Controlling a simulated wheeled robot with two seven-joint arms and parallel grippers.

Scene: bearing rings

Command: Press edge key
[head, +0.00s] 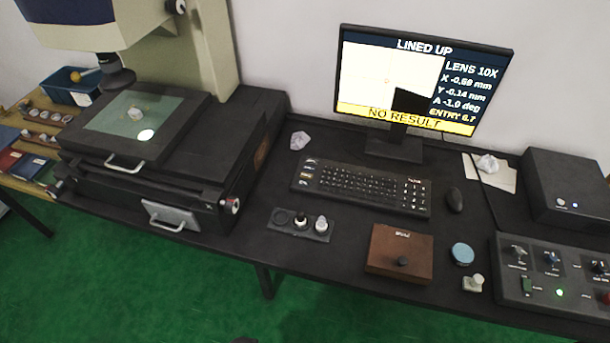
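The black keyboard (360,187) lies on the dark bench in front of the monitor (420,80). At its left end is a column of larger keys (307,175), one of them orange; their labels are too small to read, so I cannot tell which is the edge key. The monitor reads LINED UP, LENS 10X, X, Y and A values, an ENTRY line, and NO RESULT on a yellow band. It also shows a white area with a dark shape at its lower right.
A measuring machine with a glass stage (137,118) stands left. In front of the keyboard are a small tray (300,224) with round pieces, a brown box (399,254) and a blue disc (462,253). A mouse (454,200) and control box (555,275) are at right.

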